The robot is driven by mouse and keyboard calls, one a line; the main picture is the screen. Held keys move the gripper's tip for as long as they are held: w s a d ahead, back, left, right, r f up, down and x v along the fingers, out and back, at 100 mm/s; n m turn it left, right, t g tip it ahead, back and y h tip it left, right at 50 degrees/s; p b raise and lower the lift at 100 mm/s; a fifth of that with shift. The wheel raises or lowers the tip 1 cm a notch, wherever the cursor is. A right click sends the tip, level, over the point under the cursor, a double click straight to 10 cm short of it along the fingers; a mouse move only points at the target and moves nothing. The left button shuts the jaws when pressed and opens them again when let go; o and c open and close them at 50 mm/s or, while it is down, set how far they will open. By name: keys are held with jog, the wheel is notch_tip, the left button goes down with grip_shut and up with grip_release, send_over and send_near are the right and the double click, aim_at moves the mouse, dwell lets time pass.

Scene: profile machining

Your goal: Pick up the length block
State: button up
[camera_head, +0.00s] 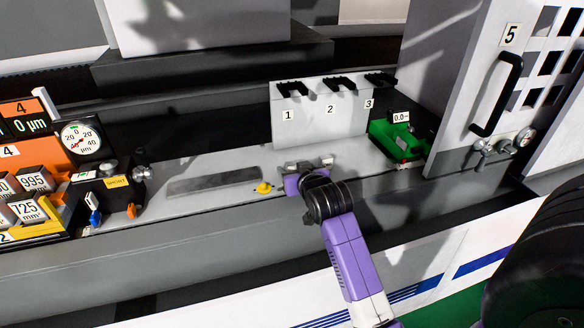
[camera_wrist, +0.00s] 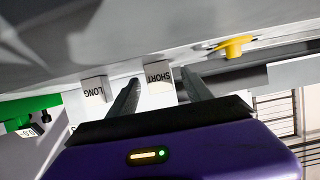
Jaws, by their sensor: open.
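Several grey blocks stand in the rack at the far left of the head view; readable ones show 995 (camera_head: 36,181) and 725 mm (camera_head: 27,212). Two small light blocks are close to my gripper, marked SHORT (camera_wrist: 158,83) and LONG (camera_wrist: 95,89) in the wrist view, their text upside down. I cannot tell which piece is the length block. My gripper (camera_wrist: 161,76) is open. Its dark fingers appear on either side of the SHORT block; contact is unclear. LONG is outside the left finger. In the head view, my gripper (camera_head: 306,172) is over the bench's front part.
A yellow knob (camera_head: 264,187) is just left of my gripper. A white panel (camera_head: 320,112) with black hooks numbered 1 to 3 stands behind. A green holder (camera_head: 399,138) is to the right, before a cabinet with handle 5 (camera_head: 497,94). A dial gauge (camera_head: 80,138) is at left.

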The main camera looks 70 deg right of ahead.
aim_at(293, 163)
jog(key=shift+x, duration=1.05)
grip_shut()
jog(key=shift+r, duration=0.15)
notch_tip(293, 163, up, 20)
